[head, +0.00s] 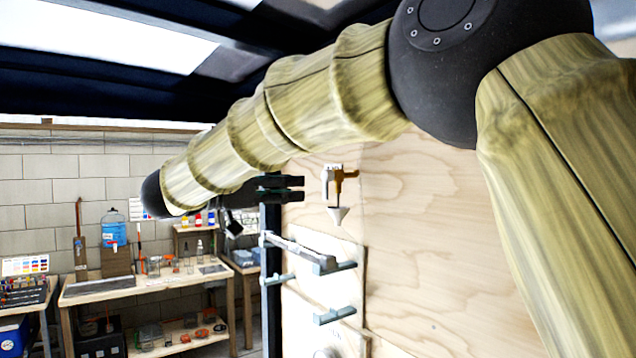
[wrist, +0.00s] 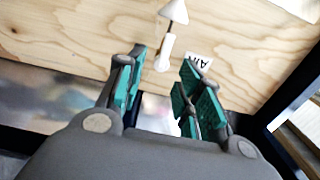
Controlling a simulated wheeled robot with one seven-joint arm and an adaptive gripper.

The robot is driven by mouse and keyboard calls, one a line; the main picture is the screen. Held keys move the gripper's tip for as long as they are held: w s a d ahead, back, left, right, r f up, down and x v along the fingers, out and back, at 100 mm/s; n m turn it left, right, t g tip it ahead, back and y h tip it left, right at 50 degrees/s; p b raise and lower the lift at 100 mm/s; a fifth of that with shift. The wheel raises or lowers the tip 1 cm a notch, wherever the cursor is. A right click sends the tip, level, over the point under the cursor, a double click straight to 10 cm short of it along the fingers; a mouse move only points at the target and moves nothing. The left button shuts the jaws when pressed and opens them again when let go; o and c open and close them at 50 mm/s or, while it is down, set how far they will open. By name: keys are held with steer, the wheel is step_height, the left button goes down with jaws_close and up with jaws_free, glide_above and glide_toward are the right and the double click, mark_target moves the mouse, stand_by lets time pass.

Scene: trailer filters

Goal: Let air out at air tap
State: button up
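The air tap (head: 326,189) is a small white fitting with a brass-coloured lever (head: 347,174) and a white cone (head: 338,215) below it, mounted on the plywood wall. In the wrist view the tap (wrist: 165,52) shows as a white stem with the cone (wrist: 174,11) above it, beside a white label (wrist: 199,62) that seems to read AIR. My gripper (head: 301,189) is left of the tap in the head view, with its fingertips apart from it. In the wrist view my gripper (wrist: 160,88) is open, with nothing between its green-padded fingers. The lever is not clear in the wrist view.
The plywood wall (head: 430,230) fills the right side. Grey pipes and handles (head: 335,316) project from a panel below the tap. A dark frame post (head: 271,310) stands at the wall's left edge. A workbench (head: 150,284) with small items stands farther back left.

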mark_target(324, 189)
steer(key=p+x, duration=0.3)
steer(key=x, duration=0.4)
steer(key=shift+w, duration=0.3)
steer(key=shift+w+d+f, duration=0.1)
steer(key=shift+w+d, duration=0.05)
steer(key=shift+d, duration=0.05)
steer(key=shift+w+d+f, duration=0.1)
steer(key=shift+w+f, duration=0.25)
steer(key=shift+w, duration=0.25)
steer(key=shift+s+r, duration=0.15)
steer(key=shift+s, duration=0.2)
steer(key=c, duration=0.8)
steer(key=shift+w, duration=0.1)
